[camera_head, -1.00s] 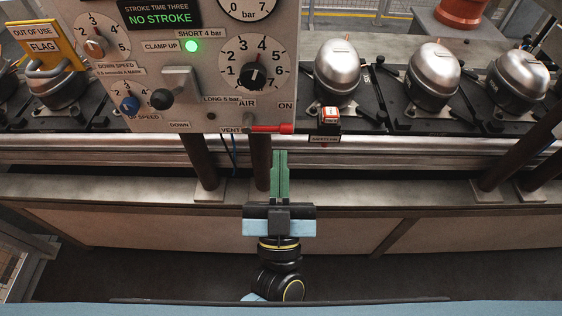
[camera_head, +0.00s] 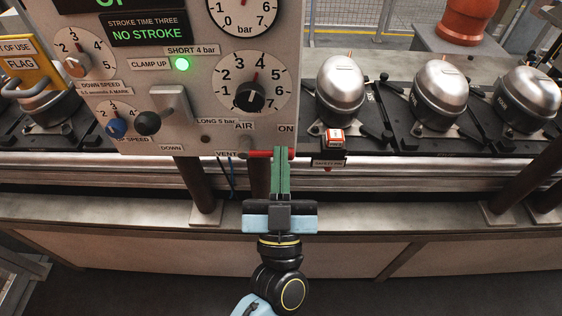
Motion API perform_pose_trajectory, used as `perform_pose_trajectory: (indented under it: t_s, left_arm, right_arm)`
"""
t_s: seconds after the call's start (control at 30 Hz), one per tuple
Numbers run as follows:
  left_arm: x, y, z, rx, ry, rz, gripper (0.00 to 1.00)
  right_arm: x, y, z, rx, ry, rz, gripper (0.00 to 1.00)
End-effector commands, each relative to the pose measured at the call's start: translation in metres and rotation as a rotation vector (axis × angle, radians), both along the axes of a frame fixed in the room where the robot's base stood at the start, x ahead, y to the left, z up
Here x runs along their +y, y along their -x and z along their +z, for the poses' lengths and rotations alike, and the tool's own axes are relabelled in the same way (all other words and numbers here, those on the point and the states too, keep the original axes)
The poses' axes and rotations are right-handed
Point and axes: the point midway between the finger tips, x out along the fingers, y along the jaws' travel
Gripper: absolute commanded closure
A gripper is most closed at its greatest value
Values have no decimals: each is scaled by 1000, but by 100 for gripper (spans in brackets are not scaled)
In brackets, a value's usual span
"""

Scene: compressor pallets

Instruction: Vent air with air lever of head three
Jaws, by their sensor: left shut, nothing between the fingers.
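The control panel (camera_head: 215,110) of head three faces me, upper left of centre. Its red air lever (camera_head: 262,154) lies horizontal at the panel's lower right edge, its handle pointing right, between the labels VENT and ON. My left gripper (camera_head: 283,150) comes up from below with its green fingers shut and nothing between them. Its fingertips overlap the right end of the red lever in the picture; whether they touch it I cannot tell. My right gripper is not in view.
A black knob (camera_head: 249,96) and a lever with a black ball (camera_head: 148,123) are on the panel. Silver compressors (camera_head: 341,90) stand on black pallets to the right. A small red-and-white box (camera_head: 334,138) sits right of the lever. A metal rail runs below.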

Motion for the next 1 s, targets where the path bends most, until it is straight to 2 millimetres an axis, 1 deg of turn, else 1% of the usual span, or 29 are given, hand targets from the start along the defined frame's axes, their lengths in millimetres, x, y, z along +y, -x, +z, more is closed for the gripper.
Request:
perform_pose_trajectory:
  t_s: [0.33,1.0]
  left_arm:
    - [0,0,0,0,-13,0,100]
    - [-1,0,-8,1,-141,-2,100]
  right_arm:
    - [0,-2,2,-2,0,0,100]
    - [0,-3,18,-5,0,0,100]
